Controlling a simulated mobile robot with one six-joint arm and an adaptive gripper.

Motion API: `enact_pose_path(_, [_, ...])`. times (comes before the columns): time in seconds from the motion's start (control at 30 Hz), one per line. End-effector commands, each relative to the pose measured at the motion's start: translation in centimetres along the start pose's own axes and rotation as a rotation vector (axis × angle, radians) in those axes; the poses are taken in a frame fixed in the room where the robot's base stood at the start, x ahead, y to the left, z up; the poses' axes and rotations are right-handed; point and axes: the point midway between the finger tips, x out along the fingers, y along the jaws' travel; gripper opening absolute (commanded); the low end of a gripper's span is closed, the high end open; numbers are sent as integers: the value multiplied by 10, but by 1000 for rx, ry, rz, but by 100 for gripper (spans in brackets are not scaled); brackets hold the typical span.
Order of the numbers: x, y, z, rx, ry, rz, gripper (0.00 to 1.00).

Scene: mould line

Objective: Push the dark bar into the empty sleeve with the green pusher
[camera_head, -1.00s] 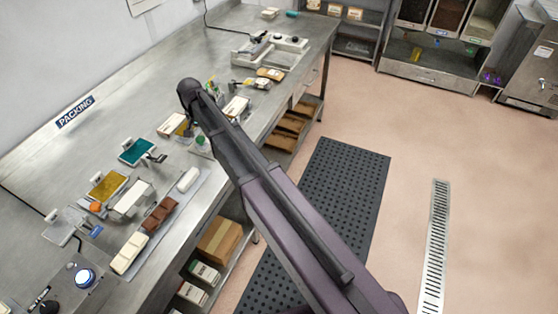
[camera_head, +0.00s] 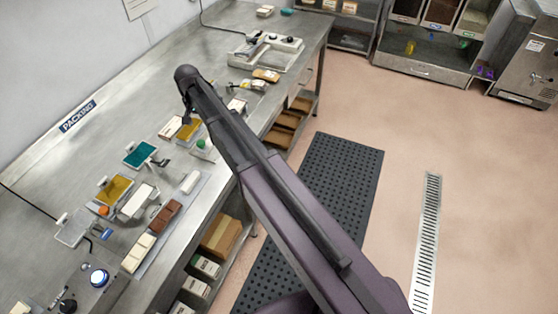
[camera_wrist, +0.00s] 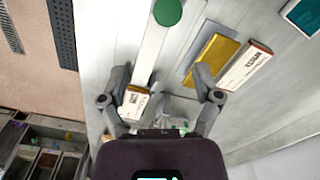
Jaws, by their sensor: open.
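The dark brown bar (camera_head: 161,217) lies on a long tray at the bench's front edge in the head view, between a white bar (camera_head: 189,182) and cream bars (camera_head: 138,252). A round green knob (camera_wrist: 167,12), which looks like the pusher's, tops a pale strip in the wrist view; it also shows in the head view (camera_head: 203,145). A white labelled box (camera_wrist: 133,103) lies partly behind my left finger; I cannot tell whether it is the empty sleeve. My gripper (camera_wrist: 161,82) is open above the bench, with nothing held between its fingers. My arm hides part of the bench.
A yellow tray (camera_wrist: 213,60) and another white labelled box (camera_wrist: 246,66) lie right of my fingers in the wrist view. A teal tray (camera_head: 140,153) sits further left in the head view. A black mat (camera_head: 335,180) covers the floor beside the bench.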

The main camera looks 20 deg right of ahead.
Motion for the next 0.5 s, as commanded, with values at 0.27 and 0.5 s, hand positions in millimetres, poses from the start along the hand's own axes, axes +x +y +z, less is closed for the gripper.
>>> enact_pose_path(0.27, [-28, 0, 0, 0, 0, 0, 82])
enact_pose_path(0.5, [-48, 0, 0, 0, 0, 0, 82])
